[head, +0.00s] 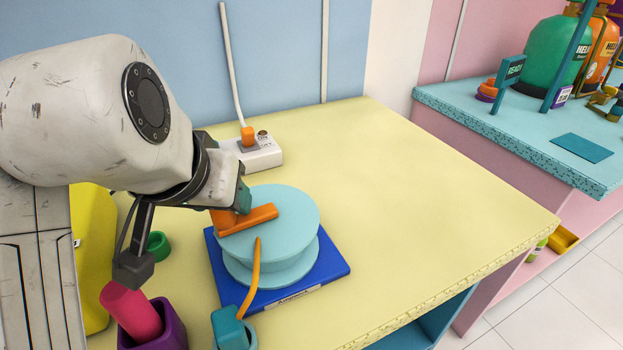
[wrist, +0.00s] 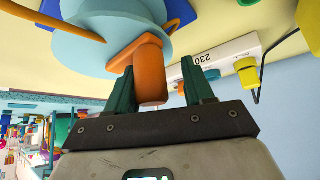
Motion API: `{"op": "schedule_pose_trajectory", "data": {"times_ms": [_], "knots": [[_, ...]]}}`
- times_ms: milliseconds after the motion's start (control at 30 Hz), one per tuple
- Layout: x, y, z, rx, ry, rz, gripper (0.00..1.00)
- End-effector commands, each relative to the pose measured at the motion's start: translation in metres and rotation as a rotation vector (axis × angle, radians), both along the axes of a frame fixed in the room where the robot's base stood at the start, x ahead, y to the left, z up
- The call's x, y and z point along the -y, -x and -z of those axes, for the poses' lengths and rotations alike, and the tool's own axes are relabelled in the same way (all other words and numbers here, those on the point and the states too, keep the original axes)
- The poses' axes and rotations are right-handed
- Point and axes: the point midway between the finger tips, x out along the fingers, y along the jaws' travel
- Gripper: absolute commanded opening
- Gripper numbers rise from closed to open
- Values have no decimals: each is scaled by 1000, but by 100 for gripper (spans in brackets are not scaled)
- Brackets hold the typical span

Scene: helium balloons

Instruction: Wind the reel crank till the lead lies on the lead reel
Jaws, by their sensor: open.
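The lead reel (head: 297,208) is a light blue spool on a blue base (head: 335,268). The orange reel crank (head: 255,219) lies across its top. Its upright handle shows in the wrist view (wrist: 151,75). My gripper (head: 240,203) is at the handle end of the crank. In the wrist view, my open fingers (wrist: 157,72) stand on either side of the handle, the left one close to it. The orange lead (head: 252,280) runs from the reel's front to a teal piece (head: 229,327) at the front edge.
A white socket strip (head: 265,153) with an orange plug (head: 248,137) stands behind the reel. A pink cylinder (head: 132,308) in a purple holder (head: 165,325) is front left. The yellow table (head: 420,200) is clear on the right. A turquoise counter (head: 520,120) stands beyond.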

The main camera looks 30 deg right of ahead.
Motion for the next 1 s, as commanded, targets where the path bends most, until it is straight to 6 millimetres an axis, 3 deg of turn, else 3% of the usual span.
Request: {"op": "schedule_pose_trajectory", "data": {"times_ms": [33, 167, 800, 1000], "knots": [[1, 1, 7, -18, -6, 5, 55], [0, 3, 1, -18, -5, 4, 55], [-19, 28, -52, -6, -3, 1, 55], [-21, 33, -56, -7, -4, 3, 55]]}}
